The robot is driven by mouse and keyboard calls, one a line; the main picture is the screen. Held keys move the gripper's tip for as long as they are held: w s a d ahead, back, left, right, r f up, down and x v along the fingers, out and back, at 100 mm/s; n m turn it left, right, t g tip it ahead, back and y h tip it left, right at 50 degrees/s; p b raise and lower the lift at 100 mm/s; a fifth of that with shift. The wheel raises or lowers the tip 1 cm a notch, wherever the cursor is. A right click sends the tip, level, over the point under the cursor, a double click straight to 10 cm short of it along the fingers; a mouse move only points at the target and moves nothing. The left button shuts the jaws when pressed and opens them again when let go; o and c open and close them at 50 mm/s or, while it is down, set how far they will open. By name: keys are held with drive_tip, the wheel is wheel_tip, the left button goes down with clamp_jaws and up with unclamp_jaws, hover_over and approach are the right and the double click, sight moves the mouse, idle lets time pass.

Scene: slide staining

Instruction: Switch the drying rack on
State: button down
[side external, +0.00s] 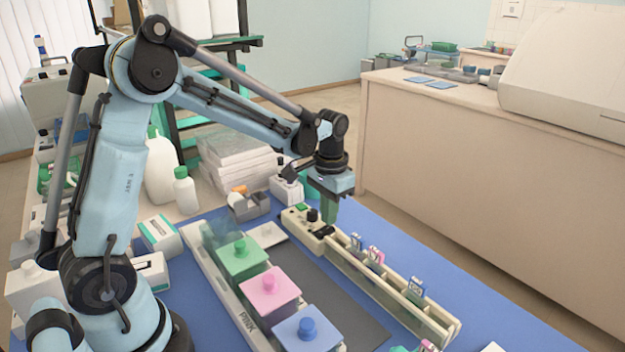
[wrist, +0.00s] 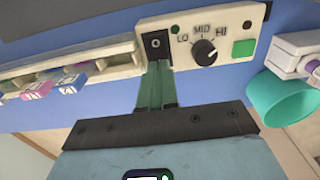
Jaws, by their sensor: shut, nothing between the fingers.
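The drying rack (side external: 387,288) is a long cream trough with a control box (side external: 318,240) at its far end. My gripper (side external: 329,209) is shut and empty, pointing down at the box. In the wrist view, its green fingertips (wrist: 157,70) are right at the black switch's lower edge; I cannot tell whether they touch. The switch's setting is unclear.
Several slides (side external: 376,256) stand in the rack. Green (side external: 244,262), pink (side external: 270,292) and blue (side external: 308,330) lidded jars stand left of it. A teal cup (wrist: 283,101) is right of the box in the wrist view. The blue mat (side external: 480,305) right of the rack is mostly clear.

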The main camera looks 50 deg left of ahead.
sight(327, 229)
drive_tip(key=shift+f, duration=0.75)
idle(0.3)
drive_tip(key=shift+r, duration=3.55)
drive_tip(key=s+d+r+t, duration=0.1)
drive_tip(key=s+d+t, duration=0.1)
drive_tip(key=s, duration=0.4)
drive_tip(key=s+d+r+t, duration=0.1)
drive_tip(key=s+d+t, duration=0.2)
drive_tip(key=s+t, duration=0.2)
drive_tip(key=shift+s+d, duration=0.15)
drive_tip(key=shift+s, duration=0.75)
drive_tip(key=shift+r, duration=0.1)
